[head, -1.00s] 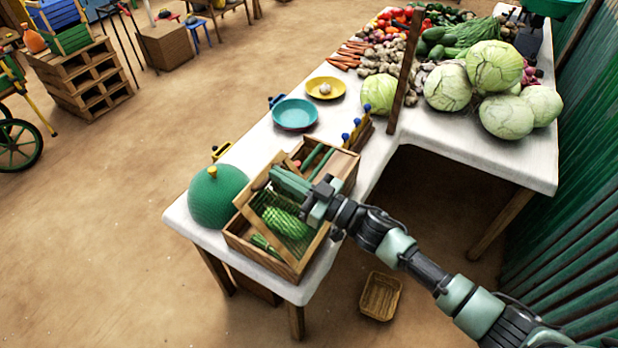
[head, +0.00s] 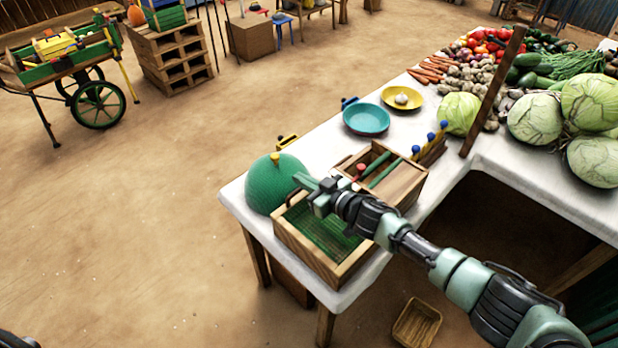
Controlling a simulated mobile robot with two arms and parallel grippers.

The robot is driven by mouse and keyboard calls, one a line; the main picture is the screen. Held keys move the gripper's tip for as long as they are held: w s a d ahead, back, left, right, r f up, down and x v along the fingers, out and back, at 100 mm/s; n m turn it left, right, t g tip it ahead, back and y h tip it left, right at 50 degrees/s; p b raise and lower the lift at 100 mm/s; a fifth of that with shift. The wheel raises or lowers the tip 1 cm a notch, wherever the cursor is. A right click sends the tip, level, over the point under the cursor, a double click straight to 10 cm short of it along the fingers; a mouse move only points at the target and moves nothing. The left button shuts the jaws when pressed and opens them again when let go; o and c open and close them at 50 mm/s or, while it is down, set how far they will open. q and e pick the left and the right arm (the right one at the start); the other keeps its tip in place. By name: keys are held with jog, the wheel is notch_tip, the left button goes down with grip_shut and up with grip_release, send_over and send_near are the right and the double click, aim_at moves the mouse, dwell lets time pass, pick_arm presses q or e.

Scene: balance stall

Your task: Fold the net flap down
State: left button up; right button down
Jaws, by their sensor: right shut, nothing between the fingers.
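The wooden crate (head: 355,272) sits on the near left corner of the white table. The net flap (head: 322,232) shows as dark green mesh lying about level across the crate's near compartment. Its far right part is hidden behind my right gripper and wrist. My right gripper (head: 303,182) is shut and empty. It appears just above the crate's far left side, beside the green dome, and I cannot tell whether it touches the flap. My left gripper is not in view.
The green dome (head: 270,187) with a yellow knob stands close left of the crate. Behind are a box with green bars (head: 400,185), pegs with blue tops (head: 430,150), a teal plate (head: 366,119) and a yellow plate (head: 402,97). A wooden post (head: 490,95) rises at right.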

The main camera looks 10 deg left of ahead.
jog(key=shift+w+a+f, duration=0.1)
jog(key=shift+a+f, duration=0.1)
jog(key=shift+f, duration=0.35)
jog(key=shift+w+a+f, duration=0.1)
jog(key=shift+a+f, duration=0.05)
jog(key=shift+f, duration=0.35)
jog(key=shift+s, duration=0.1)
notch_tip(320, 180, up, 5)
jog(key=p, duration=0.4)
jog(key=shift+a+p, duration=0.15)
jog(key=shift+p, duration=0.15)
jog(key=s+d+r, duration=0.3)
jog(key=d+r, duration=0.1)
jog(key=r, duration=0.3)
jog(key=shift+p, duration=0.3)
